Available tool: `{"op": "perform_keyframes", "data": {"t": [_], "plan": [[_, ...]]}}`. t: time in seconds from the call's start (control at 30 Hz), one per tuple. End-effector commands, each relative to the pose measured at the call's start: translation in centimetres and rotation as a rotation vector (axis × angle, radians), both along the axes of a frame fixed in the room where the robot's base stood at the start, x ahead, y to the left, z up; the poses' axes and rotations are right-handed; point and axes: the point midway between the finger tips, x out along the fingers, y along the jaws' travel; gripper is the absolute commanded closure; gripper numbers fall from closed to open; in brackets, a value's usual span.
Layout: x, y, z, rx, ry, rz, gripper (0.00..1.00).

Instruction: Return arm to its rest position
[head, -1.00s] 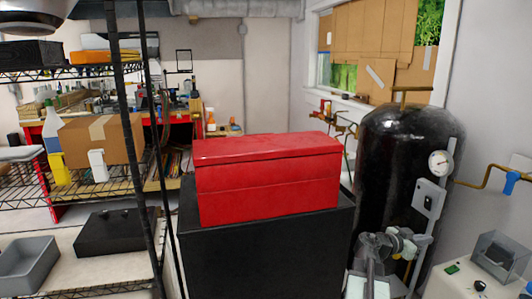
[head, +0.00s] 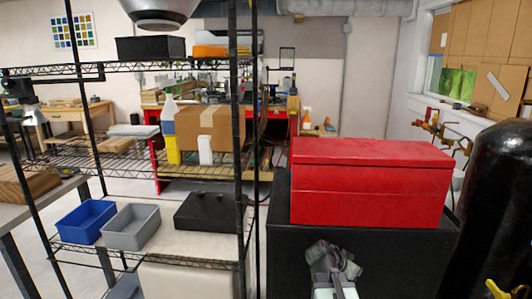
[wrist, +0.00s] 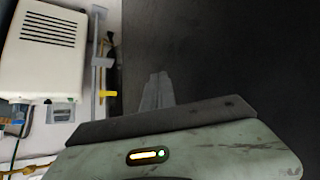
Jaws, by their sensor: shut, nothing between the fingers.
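My gripper (head: 332,251) is low in the head view, in front of the black cabinet (head: 285,255). Its grey fingers are together and hold nothing. In the wrist view, my gripper (wrist: 156,88) also shows with its fingers closed, against the dark cabinet face. My arm below it is mostly cut off by the frame. No glass rods can be made out in either view.
A red toolbox (head: 370,185) sits on the black cabinet. A wire shelf (head: 150,255) with a blue bin (head: 86,222) and a grey bin (head: 131,228) stands left. A black tank (head: 503,200) stands right. Pale floor shows between the left table (head: 30,212) and the shelf.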

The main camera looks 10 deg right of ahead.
Motion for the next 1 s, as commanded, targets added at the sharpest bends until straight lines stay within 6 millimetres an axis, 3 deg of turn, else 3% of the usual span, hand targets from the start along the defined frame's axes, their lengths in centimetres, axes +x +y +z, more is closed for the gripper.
{"op": "perform_keyframes", "data": {"t": [0.03,0.1,0.2,0.3,0.4,0.5,0.57,0.6,1.0], "plan": [[0.1,3.9,-1.3,0.058,0.062,0.072,1.00],[-0.4,8.8,-3.2,0.144,0.165,0.179,1.00],[-1.8,14.7,-5.4,0.261,0.310,0.342,1.00],[-3.9,19.4,-7.0,0.385,0.455,0.525,1.00],[-6.1,22.7,-7.8,0.495,0.577,0.725,1.00],[-7.7,24.8,-7.9,0.547,0.673,0.923,1.00],[-8.1,24.6,-7.8,0.519,0.723,1.025,1.00],[-8.0,24.5,-5.3,0.521,0.718,1.013,1.00],[-7.9,24.4,6.8,0.518,0.714,1.006,1.00]]}}
